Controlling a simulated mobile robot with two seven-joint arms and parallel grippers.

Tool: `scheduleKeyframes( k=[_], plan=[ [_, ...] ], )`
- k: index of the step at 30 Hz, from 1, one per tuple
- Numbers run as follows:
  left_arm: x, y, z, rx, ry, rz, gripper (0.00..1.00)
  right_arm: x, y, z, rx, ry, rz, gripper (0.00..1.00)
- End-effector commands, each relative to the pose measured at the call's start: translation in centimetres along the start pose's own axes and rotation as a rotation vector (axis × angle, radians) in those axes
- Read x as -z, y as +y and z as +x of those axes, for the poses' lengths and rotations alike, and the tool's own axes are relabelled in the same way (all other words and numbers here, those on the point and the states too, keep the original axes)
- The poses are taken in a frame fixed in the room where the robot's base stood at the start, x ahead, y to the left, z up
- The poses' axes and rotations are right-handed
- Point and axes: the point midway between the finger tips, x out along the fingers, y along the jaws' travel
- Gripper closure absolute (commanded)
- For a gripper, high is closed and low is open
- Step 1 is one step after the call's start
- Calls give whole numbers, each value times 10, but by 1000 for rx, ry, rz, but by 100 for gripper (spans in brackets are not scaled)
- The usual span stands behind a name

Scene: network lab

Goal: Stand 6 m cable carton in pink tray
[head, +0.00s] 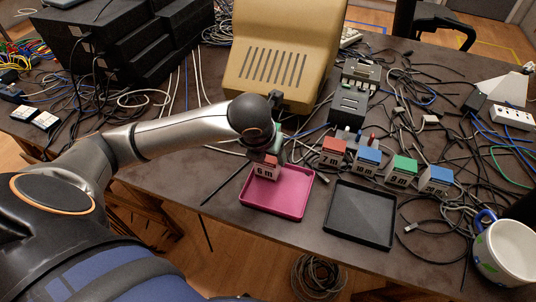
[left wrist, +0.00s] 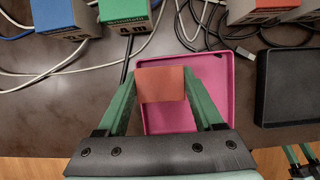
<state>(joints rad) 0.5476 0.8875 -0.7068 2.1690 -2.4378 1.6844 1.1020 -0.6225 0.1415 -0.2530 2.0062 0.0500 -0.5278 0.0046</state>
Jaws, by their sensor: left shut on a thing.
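The 6 m cable carton (head: 265,171) has an orange-red top and a "6 m" label. My left gripper (head: 268,157) is shut on it. In the left wrist view the carton's orange top (left wrist: 161,84) sits between the green fingers of my left gripper (left wrist: 162,93). The carton is upright over the left back part of the pink tray (head: 296,205); I cannot tell whether it touches the tray floor. The tray also shows in the left wrist view (left wrist: 225,120), with no other thing in it. Part of my right gripper (left wrist: 302,158) shows at that view's lower right corner.
A black tray (head: 360,215) lies right of the pink one. Behind them stand the 7 m carton (head: 333,152), a blue-topped carton (head: 367,160), the green-topped 9 m carton (head: 401,170) and another blue-topped carton (head: 435,180). A mug (head: 508,250) stands at right. Loose cables surround them.

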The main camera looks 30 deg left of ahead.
Motion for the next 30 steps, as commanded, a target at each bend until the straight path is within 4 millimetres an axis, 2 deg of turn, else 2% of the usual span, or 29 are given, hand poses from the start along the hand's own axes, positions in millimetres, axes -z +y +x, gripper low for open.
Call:
scheduleKeyframes(
  k=[11,12,18,19,30],
  plan=[
    [2,0,5,1,-2,-1,94,-8,0,3,1,-8,1,50],
    [1,0,3,1,-1,-1,27,-7,0,1,1,-10,1,50],
    [1,0,3,1,-1,-1,5,-8,-1,1,1,-13,1,50],
    [1,0,3,1,-1,-1,2,-8,-1,1,1,-13,1,50],
    [-1,-1,-4,1,-2,0,2,-3,-1,-3,1,-10,2,50]
  ],
)
